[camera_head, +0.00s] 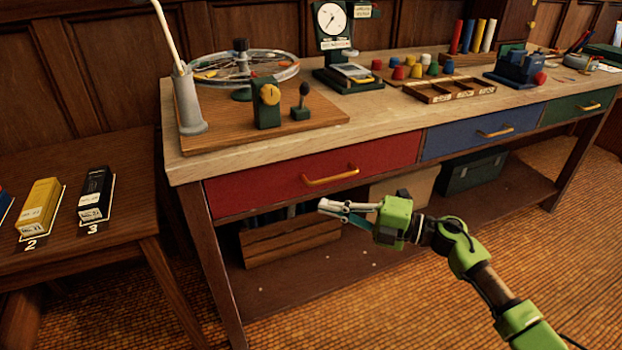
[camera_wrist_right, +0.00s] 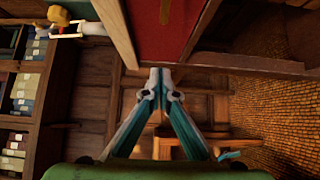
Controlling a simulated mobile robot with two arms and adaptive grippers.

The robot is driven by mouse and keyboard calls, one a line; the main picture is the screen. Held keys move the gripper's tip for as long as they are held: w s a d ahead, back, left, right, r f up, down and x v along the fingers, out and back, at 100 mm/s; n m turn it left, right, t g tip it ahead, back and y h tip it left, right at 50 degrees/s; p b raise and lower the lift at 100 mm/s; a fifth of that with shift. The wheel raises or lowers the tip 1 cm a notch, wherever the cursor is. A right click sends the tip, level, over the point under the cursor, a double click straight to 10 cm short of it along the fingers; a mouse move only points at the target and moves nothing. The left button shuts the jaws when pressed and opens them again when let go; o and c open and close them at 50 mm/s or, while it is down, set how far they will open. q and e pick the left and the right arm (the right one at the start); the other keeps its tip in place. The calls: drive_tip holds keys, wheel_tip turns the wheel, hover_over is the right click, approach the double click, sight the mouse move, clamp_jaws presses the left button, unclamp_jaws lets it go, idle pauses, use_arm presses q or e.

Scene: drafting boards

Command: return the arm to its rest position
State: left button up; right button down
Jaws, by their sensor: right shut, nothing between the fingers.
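My right gripper (camera_head: 326,208) is shut and empty in the head view, held in front of the workbench just below the red drawer (camera_head: 262,183). Its green arm comes in from the lower right. In the right wrist view the two fingers of this gripper (camera_wrist_right: 160,75) meet at their tips with nothing between them. The red drawer's front, with a yellow handle (camera_head: 330,175), is above and behind the gripper. I do not see my left gripper in the head view.
The workbench (camera_head: 400,125) carries a wheel (camera_head: 245,68), a dial gauge (camera_head: 333,20) and coloured caps. A wooden crate (camera_head: 290,240) stands on its lower shelf. A side table (camera_head: 120,145) at left holds a yellow box (camera_head: 40,205) and a black box (camera_head: 95,190). Floor at lower right is open.

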drive_tip(key=s+d+f+m+t+h, duration=0.3)
drive_tip(key=d+f+m+h, duration=0.4)
drive_tip(key=f+m, duration=0.4)
drive_tip(key=s+d+f+m+t+h, duration=0.3)
drive_tip(key=d+f+m+h, duration=0.2)
drive_tip(key=f+m+h, duration=0.65)
drive_tip(key=s+f+m+g+y+p, duration=0.15)
drive_tip(key=s+f+g+p, duration=0.25)
drive_tip(key=s+f, duration=0.55)
drive_tip(key=s+d+f+m+g+p, duration=0.1)
drive_tip(key=s+f+m+g+p, duration=0.3)
drive_tip(key=s, duration=1.1)
drive_tip(key=s+f+m+g+y+p, duration=0.1)
drive_tip(key=s+f+g+p, duration=0.3)
drive_tip(key=s+f, duration=0.65)
use_arm(q)
drive_tip(key=s+a+f+g+p, duration=0.1)
drive_tip(key=s+f+p, duration=0.2)
drive_tip(key=s, duration=0.7)
drive_tip(key=s+a+f+p, duration=0.2)
drive_tip(key=s+f, duration=0.3)
drive_tip(key=s, duration=0.5)
drive_tip(key=shift+a+f+g+p, duration=0.25)
drive_tip(key=shift+g+p, duration=0.15)
drive_tip(key=shift+p, duration=0.45)
use_arm(e)
drive_tip(key=s+d, duration=0.2)
drive_tip(key=s, duration=1.2)
drive_tip(key=shift+d+r+g, duration=0.15)
drive_tip(key=shift+r+g, duration=0.15)
